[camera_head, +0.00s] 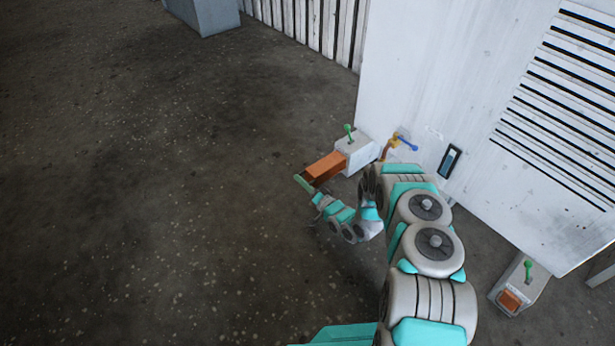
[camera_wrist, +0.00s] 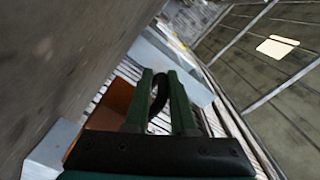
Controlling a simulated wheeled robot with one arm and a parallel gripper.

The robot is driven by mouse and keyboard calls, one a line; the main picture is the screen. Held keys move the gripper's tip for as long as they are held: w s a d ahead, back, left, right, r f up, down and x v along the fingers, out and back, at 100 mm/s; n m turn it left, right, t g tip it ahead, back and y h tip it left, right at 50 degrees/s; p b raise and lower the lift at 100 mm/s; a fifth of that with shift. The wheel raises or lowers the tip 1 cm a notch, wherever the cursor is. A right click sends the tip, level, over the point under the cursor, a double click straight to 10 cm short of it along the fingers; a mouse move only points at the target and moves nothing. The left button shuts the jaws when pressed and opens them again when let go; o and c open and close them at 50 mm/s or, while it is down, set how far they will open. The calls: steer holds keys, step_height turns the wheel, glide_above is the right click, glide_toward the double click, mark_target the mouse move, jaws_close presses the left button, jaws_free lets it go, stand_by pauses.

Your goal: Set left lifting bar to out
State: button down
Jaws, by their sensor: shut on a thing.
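The left lifting bar (camera_head: 325,167) is an orange bar standing out from a light grey block (camera_head: 356,152) at the foot of the white housing. A green lever (camera_head: 348,131) stands up on that block. My gripper (camera_head: 303,183) is at the bar's outer end. In the wrist view its two dark green fingers (camera_wrist: 163,103) are shut on a dark curved handle (camera_wrist: 160,88). The orange bar (camera_wrist: 110,103) shows beside the left finger, partly hidden by it. The grey block (camera_wrist: 52,146) is at the lower left there. The handle is too small to make out in the head view.
The white housing (camera_head: 430,75) with louvres fills the right. A yellow and blue valve (camera_head: 398,143) sits close to my arm. Another grey block with an orange end (camera_head: 510,300) and green lever stands at lower right. The floor (camera_head: 150,200) to the left is clear.

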steer(key=shift+a+r, duration=0.35)
steer(key=shift+r, duration=0.1)
steer(key=c, duration=1.1)
jaws_free()
steer(key=shift+r, duration=0.1)
steer(key=shift+o, duration=1.1)
steer(key=shift+f, duration=0.2)
steer(key=shift+s+f, duration=0.1)
steer(key=shift+s+d, duration=0.1)
steer(key=shift+d, duration=0.1)
steer(key=v, duration=0.7)
steer(key=shift+s+d, duration=0.1)
steer(key=shift+s, duration=0.1)
